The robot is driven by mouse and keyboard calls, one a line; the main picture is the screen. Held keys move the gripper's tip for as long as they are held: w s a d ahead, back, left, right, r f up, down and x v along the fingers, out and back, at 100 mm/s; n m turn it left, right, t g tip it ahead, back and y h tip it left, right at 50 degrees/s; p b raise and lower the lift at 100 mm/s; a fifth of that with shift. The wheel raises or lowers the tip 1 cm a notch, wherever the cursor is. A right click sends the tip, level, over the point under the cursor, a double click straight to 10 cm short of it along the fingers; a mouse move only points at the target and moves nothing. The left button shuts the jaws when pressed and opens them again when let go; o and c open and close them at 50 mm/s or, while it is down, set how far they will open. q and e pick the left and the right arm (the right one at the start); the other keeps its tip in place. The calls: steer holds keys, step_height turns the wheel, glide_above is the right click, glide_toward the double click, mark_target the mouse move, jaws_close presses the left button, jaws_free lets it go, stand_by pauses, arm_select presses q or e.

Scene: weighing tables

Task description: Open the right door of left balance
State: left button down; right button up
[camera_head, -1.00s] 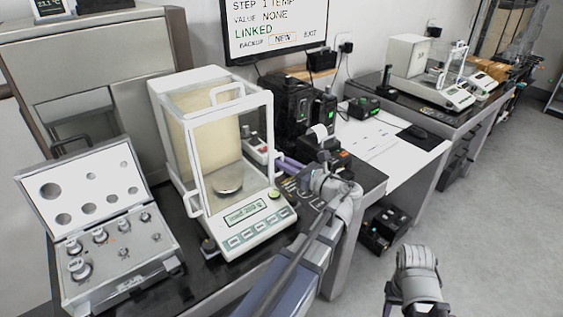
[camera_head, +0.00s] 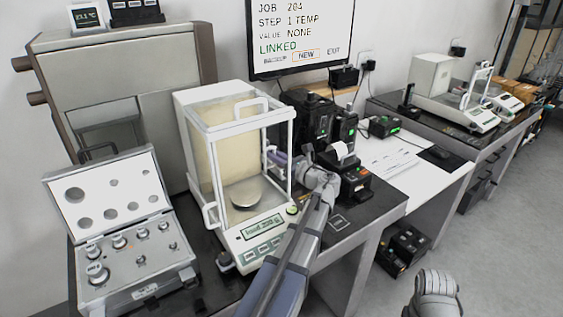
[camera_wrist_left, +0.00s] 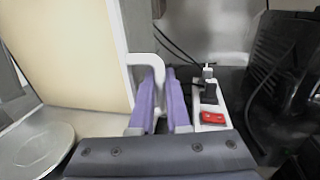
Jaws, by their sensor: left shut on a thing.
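The left balance (camera_head: 262,233) has a white-framed glass case around a round metal pan (camera_head: 246,193); the pan also shows in the left wrist view (camera_wrist_left: 35,148). My left arm reaches around the case's right side. My left gripper (camera_head: 277,158) is at the right side towards the back, partly behind the front post. In the left wrist view, its purple fingers (camera_wrist_left: 161,98) are closed around the white loop handle (camera_wrist_left: 143,58) of the right door. The clear door pane is hard to make out, so its exact opening cannot be told.
An open weight case (camera_head: 135,262) stands left of the balance. A black printer (camera_head: 350,180) and dark devices (camera_head: 308,118) stand close on the right. A power strip with a red switch (camera_wrist_left: 213,118) lies just right of the fingers. A monitor (camera_head: 298,35) is behind.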

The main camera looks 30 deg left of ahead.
arm_select(q)
steer(key=shift+w+a, duration=0.15)
steer(key=shift+a, duration=0.15)
steer(key=c, duration=1.2)
jaws_free()
steer(key=shift+o, duration=0.2)
steer(key=shift+d, duration=0.1)
steer(key=s+d, duration=0.1)
steer(key=d, duration=0.6)
steer(key=shift+s+d, duration=0.25)
steer(key=shift+s, duration=0.05)
